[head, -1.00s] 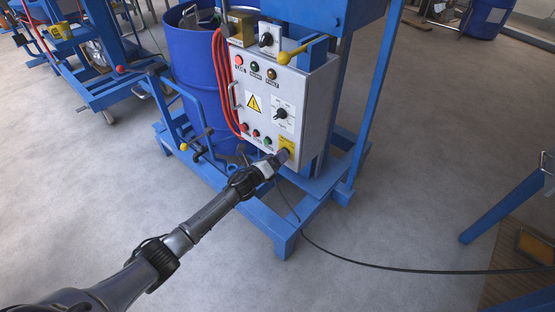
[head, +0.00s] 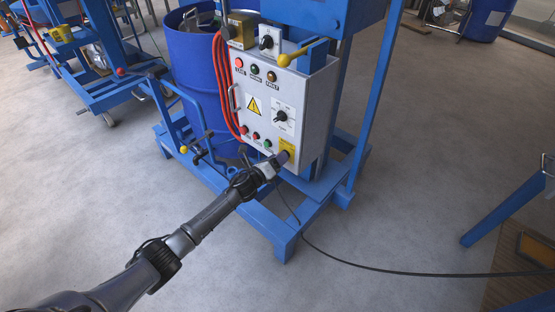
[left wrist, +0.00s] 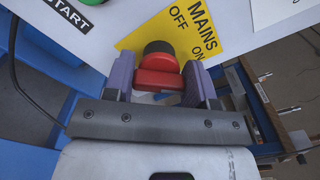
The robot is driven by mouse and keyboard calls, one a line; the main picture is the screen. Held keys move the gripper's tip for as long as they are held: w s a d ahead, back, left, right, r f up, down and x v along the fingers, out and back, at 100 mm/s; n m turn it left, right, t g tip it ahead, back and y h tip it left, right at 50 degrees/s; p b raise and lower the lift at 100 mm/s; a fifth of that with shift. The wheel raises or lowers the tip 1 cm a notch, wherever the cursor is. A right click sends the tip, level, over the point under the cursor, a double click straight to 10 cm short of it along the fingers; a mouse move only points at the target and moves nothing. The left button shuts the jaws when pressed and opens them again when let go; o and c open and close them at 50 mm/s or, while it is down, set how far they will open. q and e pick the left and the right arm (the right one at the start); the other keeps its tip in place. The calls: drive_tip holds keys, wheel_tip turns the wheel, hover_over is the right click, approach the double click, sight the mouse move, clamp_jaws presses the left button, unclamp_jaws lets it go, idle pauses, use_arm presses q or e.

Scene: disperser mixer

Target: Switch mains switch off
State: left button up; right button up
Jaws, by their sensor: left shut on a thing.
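The mains switch is a red knob with a dark part (left wrist: 158,62), on a yellow plate (left wrist: 128,40) marked MAINS, OFF and ON in the left wrist view. In the head view the plate (head: 289,145) is at the lower right of the grey control box (head: 312,105), with the knob hidden behind the gripper. My left gripper (left wrist: 158,88) is shut on the knob, its purple fingers on either side of it. It reaches the box from the front in the head view (head: 279,159). I cannot tell whether the knob points to OFF or ON. My right gripper is not in view.
A black cable (head: 400,270) runs over the floor. The floor in front is otherwise clear.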

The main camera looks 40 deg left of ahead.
use_arm(q)
drive_tip(key=n+p, duration=0.2)
drive_tip(key=n, duration=0.1)
drive_tip(key=shift+n, duration=0.4)
drive_tip(key=n+p, duration=0.2)
drive_tip(key=n, duration=0.2)
drive_tip(key=shift+a+n, duration=0.1)
drive_tip(key=shift+n, duration=0.2)
drive_tip(key=n+p, duration=0.1)
drive_tip(key=n, duration=0.1)
drive_tip(key=n+p, duration=0.1)
drive_tip(key=n, duration=0.1)
drive_tip(key=shift+f+n, duration=0.2)
drive_tip(key=shift+n, duration=0.1)
drive_tip(key=n+p, duration=0.1)
drive_tip(key=n, duration=0.3)
drive_tip(key=shift+f+n+p, duration=0.1)
drive_tip(key=shift+n+p, duration=0.2)
drive_tip(key=shift+n, duration=0.3)
drive_tip(key=o, duration=0.9)
drive_tip(key=shift+o, duration=0.2)
